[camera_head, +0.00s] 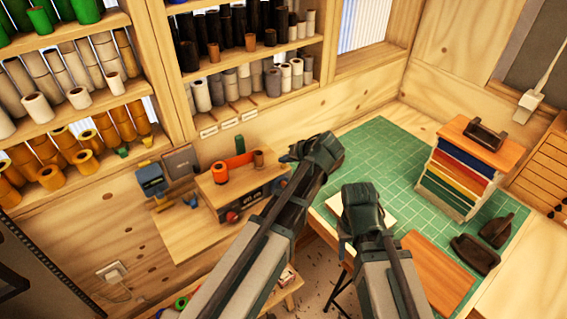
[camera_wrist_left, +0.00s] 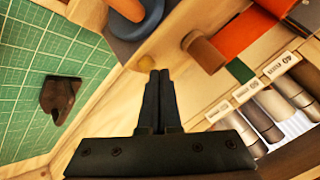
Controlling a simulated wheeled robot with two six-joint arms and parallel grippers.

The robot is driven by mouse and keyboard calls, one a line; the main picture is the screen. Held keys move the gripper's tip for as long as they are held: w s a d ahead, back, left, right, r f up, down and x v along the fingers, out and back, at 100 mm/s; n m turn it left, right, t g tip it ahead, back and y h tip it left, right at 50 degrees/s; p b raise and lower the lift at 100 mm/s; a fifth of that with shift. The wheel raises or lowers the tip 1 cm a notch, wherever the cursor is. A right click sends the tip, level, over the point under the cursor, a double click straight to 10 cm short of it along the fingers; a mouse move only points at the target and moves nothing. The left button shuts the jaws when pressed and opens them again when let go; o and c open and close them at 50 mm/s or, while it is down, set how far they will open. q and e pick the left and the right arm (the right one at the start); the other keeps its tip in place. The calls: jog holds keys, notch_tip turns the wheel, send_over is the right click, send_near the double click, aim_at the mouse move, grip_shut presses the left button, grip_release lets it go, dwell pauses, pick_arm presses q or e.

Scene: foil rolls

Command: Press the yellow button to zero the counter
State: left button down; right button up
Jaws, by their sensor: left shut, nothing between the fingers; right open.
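The counter (camera_head: 255,198) is a dark box with a display, set under a small wooden shelf against the wall in the head view. My left arm covers its right end. No yellow button shows in the head view. My right gripper (camera_head: 362,205) is over the green mat, open, with fingertips hard to see.
An orange roll (camera_head: 221,173) and a brown roll (camera_head: 258,158) stand on the small shelf. A green cutting mat (camera_head: 380,140) carries a colored rack (camera_head: 456,178) and dark tools (camera_head: 474,253). Shelves of rolls fill the back wall.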

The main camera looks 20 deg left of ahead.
aim_at(285, 169)
pick_arm(q)
jog(key=shift+r+p, duration=0.3)
jog(key=shift+r, duration=0.25)
notch_tip(285, 169, up, 5)
jog(key=p, duration=0.5)
dwell(0.6)
